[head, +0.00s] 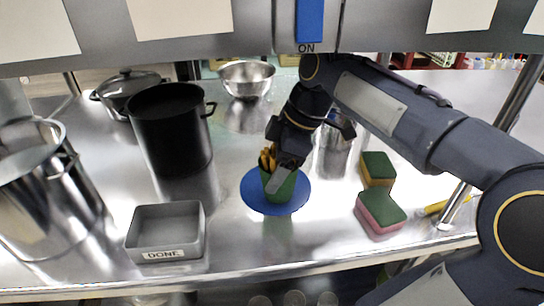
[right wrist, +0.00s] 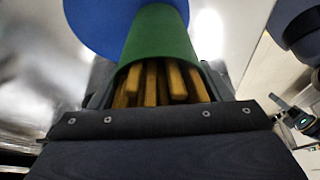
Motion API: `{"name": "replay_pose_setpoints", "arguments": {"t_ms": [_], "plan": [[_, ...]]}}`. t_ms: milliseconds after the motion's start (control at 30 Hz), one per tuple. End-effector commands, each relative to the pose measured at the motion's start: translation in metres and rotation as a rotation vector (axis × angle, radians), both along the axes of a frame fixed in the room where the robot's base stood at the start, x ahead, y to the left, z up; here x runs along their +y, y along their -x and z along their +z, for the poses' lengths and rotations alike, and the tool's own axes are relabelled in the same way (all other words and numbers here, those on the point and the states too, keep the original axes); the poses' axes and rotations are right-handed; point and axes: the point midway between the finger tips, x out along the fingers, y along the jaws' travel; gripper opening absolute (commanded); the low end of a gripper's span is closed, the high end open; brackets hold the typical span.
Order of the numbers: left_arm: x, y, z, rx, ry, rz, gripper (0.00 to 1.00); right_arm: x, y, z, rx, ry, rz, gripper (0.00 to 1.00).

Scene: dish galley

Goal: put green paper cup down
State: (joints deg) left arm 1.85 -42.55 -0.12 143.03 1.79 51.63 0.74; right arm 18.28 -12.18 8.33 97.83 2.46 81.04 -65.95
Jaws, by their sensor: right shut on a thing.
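The green paper cup (head: 279,187) stands upright over a round blue mat (head: 257,203) near the middle of the steel counter. Several yellow-brown sticks (head: 267,158) stick out of its top. My right gripper (head: 281,176) reaches down from the upper right and is shut on the cup. In the right wrist view the cup (right wrist: 160,36) lies between the fingers, with the sticks (right wrist: 160,82) in its mouth and the blue mat (right wrist: 95,22) beyond its base. I cannot tell whether the base touches the mat. My left gripper is not in view.
A grey tray labelled DONE (head: 165,252) sits front left. A black pot (head: 170,130) and steel pot (head: 40,195) stand left, a steel bowl (head: 247,78) behind. A metal container (head: 333,150) and two sponges (head: 381,212) are right. A shelf edge (head: 180,45) crosses above.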

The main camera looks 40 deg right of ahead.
Motion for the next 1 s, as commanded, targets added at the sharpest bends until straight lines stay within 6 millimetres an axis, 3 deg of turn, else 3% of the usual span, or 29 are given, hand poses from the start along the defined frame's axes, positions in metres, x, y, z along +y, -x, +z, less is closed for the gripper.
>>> {"name": "replay_pose_setpoints", "arguments": {"t_ms": [267,367,767,800,933,1000], "plan": [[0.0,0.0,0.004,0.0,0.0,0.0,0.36,-0.021,-0.038,0.0,0.001,-0.001,-0.001,0.48],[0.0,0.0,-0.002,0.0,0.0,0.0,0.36,-0.019,-0.035,-0.014,0.002,0.0,-0.001,0.48],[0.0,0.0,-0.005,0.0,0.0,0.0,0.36,-0.019,-0.034,-0.019,-0.001,0.001,0.001,0.48],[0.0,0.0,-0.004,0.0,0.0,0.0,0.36,-0.019,-0.034,-0.018,-0.001,0.001,0.001,0.75],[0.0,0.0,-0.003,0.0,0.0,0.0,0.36,-0.019,-0.034,-0.018,0.0,0.0,0.001,0.92],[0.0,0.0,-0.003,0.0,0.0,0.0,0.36,-0.019,-0.034,-0.018,0.0,0.0,0.001,0.93]]}}
